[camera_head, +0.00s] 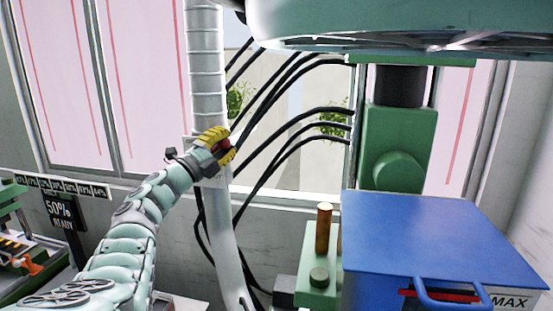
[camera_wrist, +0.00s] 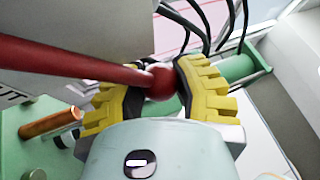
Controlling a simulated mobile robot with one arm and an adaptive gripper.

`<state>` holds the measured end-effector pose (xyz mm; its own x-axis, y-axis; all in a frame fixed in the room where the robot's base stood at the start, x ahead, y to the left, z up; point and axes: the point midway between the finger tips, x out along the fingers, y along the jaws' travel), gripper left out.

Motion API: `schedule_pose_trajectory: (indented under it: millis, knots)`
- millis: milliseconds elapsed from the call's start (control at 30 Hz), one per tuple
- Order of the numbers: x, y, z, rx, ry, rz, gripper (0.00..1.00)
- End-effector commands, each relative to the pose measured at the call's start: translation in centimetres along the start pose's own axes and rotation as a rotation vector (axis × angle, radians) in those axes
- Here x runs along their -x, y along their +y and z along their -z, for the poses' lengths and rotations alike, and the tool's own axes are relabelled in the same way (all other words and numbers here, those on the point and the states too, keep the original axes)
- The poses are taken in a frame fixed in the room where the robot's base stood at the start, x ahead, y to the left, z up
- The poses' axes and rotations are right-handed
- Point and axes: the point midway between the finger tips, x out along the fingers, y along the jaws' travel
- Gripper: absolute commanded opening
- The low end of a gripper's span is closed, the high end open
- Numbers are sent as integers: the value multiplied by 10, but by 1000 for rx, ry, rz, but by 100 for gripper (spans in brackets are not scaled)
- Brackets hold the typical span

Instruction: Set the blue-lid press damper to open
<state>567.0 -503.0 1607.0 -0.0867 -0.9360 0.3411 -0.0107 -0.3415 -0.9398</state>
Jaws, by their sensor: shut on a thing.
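My gripper (camera_head: 216,143) with yellow fingers is beside the white vertical duct (camera_head: 205,70) in the head view. In the wrist view my gripper (camera_wrist: 160,78) is shut on the round red knob (camera_wrist: 162,84) at the end of a red damper lever (camera_wrist: 70,62). The lever runs off to the left, level to slightly tilted in that view. In the head view only a little red of the handle (camera_head: 223,146) shows between the fingers. The damper plate inside the duct is hidden. The press with the blue lid (camera_head: 440,235) stands at the right.
Several black hoses (camera_head: 290,75) run between the duct area and the green press column (camera_head: 395,140). A copper-coloured post (camera_head: 323,228) stands left of the blue lid. A sign reading 50% READY (camera_head: 60,215) is at the left. A large green body hangs overhead.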

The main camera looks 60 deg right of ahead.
Motion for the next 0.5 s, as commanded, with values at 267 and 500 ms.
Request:
schedule_pose_trajectory:
  millis: [267,500]
  knots:
    - [0,-2,-1,-2,-1,3,0]
    - [0,-1,-1,-2,-1,1,50]
